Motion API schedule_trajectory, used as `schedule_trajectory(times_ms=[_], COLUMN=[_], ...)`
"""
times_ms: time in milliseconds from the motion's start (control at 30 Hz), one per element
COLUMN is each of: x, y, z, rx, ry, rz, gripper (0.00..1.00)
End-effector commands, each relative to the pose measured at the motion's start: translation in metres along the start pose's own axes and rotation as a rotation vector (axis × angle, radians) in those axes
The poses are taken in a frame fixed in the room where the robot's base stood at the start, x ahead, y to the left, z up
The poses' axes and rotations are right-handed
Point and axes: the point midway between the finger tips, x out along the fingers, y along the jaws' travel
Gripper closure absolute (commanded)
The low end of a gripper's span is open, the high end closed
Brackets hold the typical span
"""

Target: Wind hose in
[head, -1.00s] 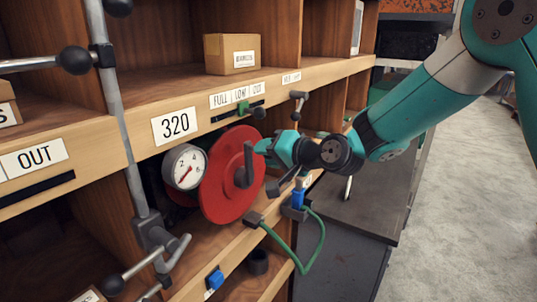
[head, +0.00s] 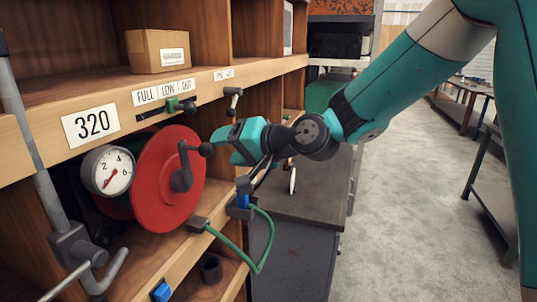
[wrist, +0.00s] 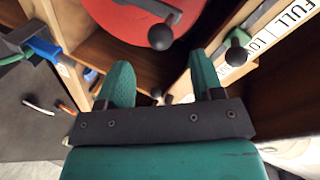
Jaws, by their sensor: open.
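A red hose reel (head: 160,195) with a grey crank (head: 182,165) stands in the shelf bay under the 320 label. The crank ends in a dark round knob (head: 206,149), pointing toward my gripper. My gripper (head: 218,143) is open, just right of the knob. In the wrist view, the knob (wrist: 160,37) lies beyond and between the spread fingers of my gripper (wrist: 158,62), with nothing held. A green hose (head: 262,245) loops from a dark block on the shelf edge to a blue fitting (head: 241,203).
A round gauge (head: 108,171) sits left of the reel. Small levers, one with a dark knob (wrist: 236,55), stick out from the shelf edge near my gripper. A slider (head: 172,105) is above the reel.

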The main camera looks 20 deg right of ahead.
Motion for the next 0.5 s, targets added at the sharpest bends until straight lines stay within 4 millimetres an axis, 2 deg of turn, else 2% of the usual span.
schedule_trajectory(times_ms=[33,200,333,500], x=[-0.014,-0.056,-0.080,-0.098], y=[0.004,0.004,0.003,0.001], z=[0.001,0.000,0.000,0.000], rx=[-0.001,-0.001,-0.001,0.000], ry=[0.008,0.008,0.007,0.003], rz=[0.000,0.001,0.001,0.000], gripper=[0.39,0.39,0.39,0.39])
